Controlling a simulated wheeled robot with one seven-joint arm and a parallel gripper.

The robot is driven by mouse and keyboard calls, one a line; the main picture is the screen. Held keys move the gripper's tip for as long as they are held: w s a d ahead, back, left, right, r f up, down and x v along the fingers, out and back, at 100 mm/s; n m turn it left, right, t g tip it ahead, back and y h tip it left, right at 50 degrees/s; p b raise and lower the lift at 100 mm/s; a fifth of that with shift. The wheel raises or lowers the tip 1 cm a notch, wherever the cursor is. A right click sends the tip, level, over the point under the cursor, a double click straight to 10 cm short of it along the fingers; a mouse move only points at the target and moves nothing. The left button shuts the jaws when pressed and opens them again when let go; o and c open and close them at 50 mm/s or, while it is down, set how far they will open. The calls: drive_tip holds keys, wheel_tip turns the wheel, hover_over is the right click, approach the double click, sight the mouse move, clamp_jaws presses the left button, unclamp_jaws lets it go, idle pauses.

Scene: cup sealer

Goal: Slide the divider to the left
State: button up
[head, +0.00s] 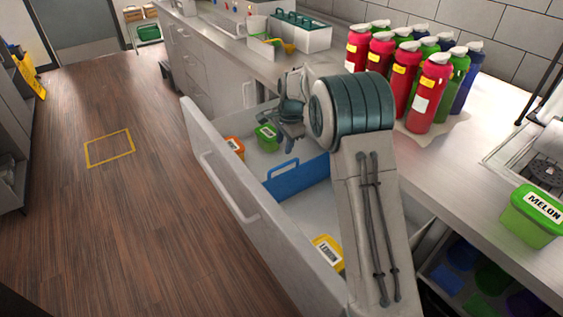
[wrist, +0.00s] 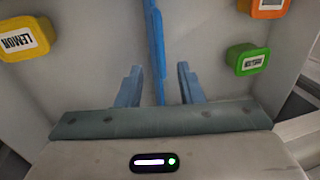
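The blue divider (head: 300,179) stands upright across the open drawer, with a loop handle on its top edge. In the wrist view the divider (wrist: 154,35) shows nearly edge-on, running down the picture between my two fingers. My gripper (head: 291,132) is over the drawer, and in the head view my arm covers part of the divider's right end. In the wrist view my gripper (wrist: 159,70) is open, one finger to each side of the divider, with gaps showing. I cannot tell how far the fingertips reach down beside it.
The drawer (head: 222,165) also holds a yellow lemon box (head: 328,252) on the near side of the divider, and a green box (head: 267,138) and an orange box (head: 235,146) beyond it. Several bottles (head: 430,92) and a green melon box (head: 532,217) stand on the counter.

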sight(281, 166)
drive_tip(key=f, duration=0.3)
drive_tip(key=w+f, duration=0.1)
drive_tip(key=f, duration=0.2)
drive_tip(key=a+f+p, duration=0.1)
drive_tip(key=f, duration=0.3)
drive_tip(key=shift+w, duration=0.4)
clamp_jaws()
